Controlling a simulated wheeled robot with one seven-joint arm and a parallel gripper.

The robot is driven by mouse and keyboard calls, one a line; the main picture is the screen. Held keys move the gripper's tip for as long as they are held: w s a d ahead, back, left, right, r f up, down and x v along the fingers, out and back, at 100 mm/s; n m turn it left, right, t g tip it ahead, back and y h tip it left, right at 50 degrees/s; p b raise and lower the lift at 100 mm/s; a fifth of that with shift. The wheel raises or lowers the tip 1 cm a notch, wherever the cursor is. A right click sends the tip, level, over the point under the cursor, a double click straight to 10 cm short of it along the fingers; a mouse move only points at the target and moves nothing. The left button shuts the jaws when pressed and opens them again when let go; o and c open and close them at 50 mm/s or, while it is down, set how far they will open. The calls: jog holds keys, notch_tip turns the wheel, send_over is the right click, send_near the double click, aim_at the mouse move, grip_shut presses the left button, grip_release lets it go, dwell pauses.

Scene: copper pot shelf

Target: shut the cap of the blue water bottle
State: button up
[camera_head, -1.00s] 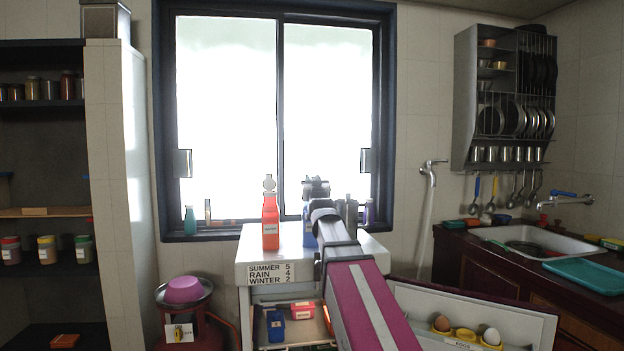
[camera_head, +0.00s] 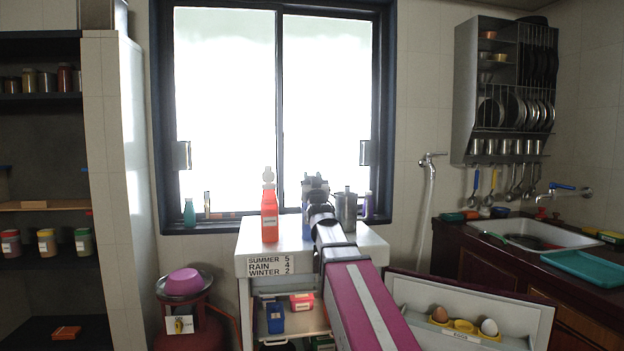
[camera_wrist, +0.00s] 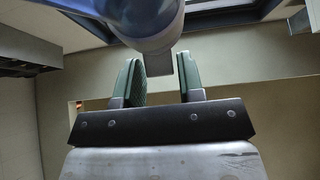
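The blue water bottle (camera_head: 306,230) stands on the white fridge top (camera_head: 367,247), mostly hidden behind my arm in the head view. Its cap cannot be made out there. My gripper (camera_head: 315,184) is at about the height of the bottle's upper part, overlapping it in the picture. In the wrist view, a blue rounded surface (camera_wrist: 150,18), seemingly the bottle, fills the top middle, close beyond the fingers. My gripper (camera_wrist: 160,82) shows two green-padded fingers apart with a gap between them. No object is clearly clamped between them.
A red bottle (camera_head: 270,218) with a pale top stands left of the blue one. A steel container (camera_head: 346,212) stands close on the right. The window (camera_head: 279,115) is behind. An open fridge door (camera_head: 410,292) with eggs sticks out at right.

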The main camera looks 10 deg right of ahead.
jog(key=shift+o, duration=1)
jog(key=shift+s, duration=0.15)
jog(key=v, duration=1)
jog(key=shift+s+f, duration=0.2)
jog(key=shift+f, duration=0.05)
